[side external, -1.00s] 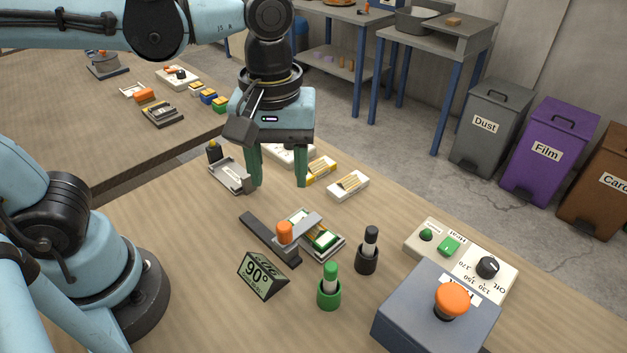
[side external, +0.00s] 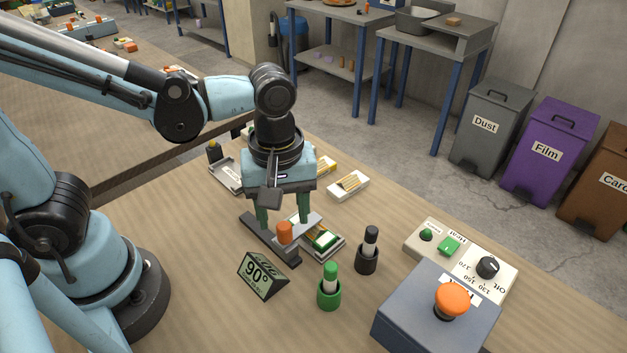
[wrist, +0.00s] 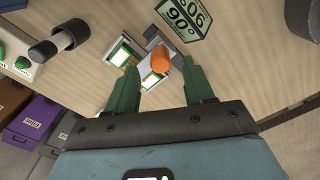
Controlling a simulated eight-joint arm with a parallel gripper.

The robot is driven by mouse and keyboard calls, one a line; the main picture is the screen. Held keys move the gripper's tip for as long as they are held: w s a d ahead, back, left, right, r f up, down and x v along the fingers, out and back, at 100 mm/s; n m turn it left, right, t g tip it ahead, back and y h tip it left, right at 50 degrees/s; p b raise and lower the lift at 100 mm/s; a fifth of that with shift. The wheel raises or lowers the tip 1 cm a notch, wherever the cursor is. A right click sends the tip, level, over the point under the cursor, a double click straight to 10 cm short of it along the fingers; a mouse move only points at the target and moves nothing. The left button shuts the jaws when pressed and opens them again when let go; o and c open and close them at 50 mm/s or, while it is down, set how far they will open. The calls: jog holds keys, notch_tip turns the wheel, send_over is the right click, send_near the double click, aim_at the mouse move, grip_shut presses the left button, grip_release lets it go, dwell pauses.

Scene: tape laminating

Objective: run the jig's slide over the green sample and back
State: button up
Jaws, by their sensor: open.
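The jig stands mid-table, with a dark rail (side external: 258,231), a grey slide arm (side external: 308,222) and an orange knob (side external: 285,232) on the slide. The green sample (side external: 324,239) lies in the jig's tray, partly under the slide arm. My gripper (side external: 283,224) is open, with its green fingers pointing down just behind the knob in the side view. In the wrist view the knob (wrist: 160,60) shows ahead of and between the two open fingers (wrist: 157,85). I see no contact with the knob.
A control panel (side external: 415,243) and a grey box with an orange button (side external: 452,301) are at right.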

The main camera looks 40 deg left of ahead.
aim_at(284, 225)
jog(key=shift+f, duration=1.85)
grip_shut()
